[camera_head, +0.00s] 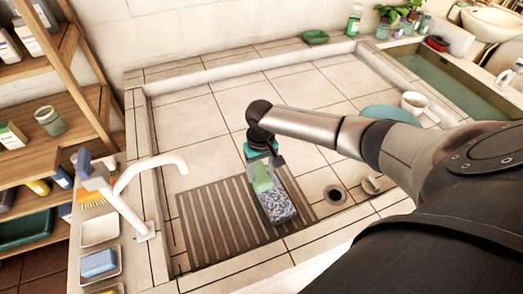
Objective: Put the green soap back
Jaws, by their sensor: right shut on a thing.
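The green soap (262,178) is between the fingers of my right gripper (264,184), over the slatted brown mat in the basin. The gripper is shut on it and points down; its fingers partly cover the soap. A speckled blue-grey block (278,208) shows just below the soap; I cannot tell whether they touch. A pale, empty-looking dish (100,229) is on the left ledge, and a similar dish below it holds a blue bar (98,263). A green dish (315,37) sits on the back rim. My left gripper is not in view.
A white tap (148,168) reaches over the basin's left side. The slatted mat (205,225) lies near the front, with a drain hole (336,195) to its right. A white mug (414,102) stands at the right. Wooden shelves (65,95) stand at the left. The basin's back is clear.

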